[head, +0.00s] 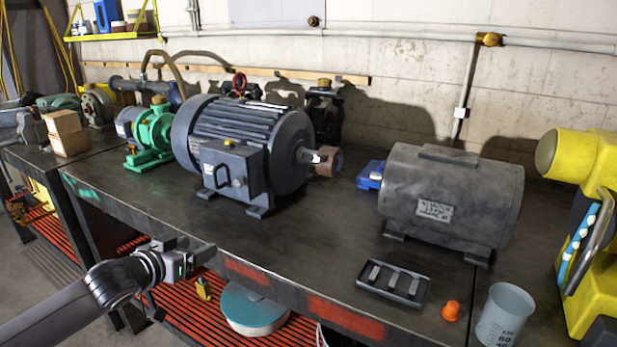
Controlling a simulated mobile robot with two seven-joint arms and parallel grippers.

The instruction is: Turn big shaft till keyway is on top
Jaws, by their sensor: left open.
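The big dark grey motor (232,140) stands on the workbench with its shaft (309,156) sticking out to the right. A bright patch shows on the near side of the shaft, but it is too small to tell whether it is the keyway. A brown cylindrical part (328,161) shows at or just behind the shaft's end; I cannot tell if they touch. My left gripper (205,256) is open and empty at the bench's front edge, in front of and below the motor, well apart from the shaft. My right gripper is out of view.
A grey tagged motor (450,195) stands to the right, with bare bench (310,235) between it and the big motor. A black tray (394,284), an orange cap (451,310) and a clear beaker (505,314) are at front right. A green pump (152,137) stands left.

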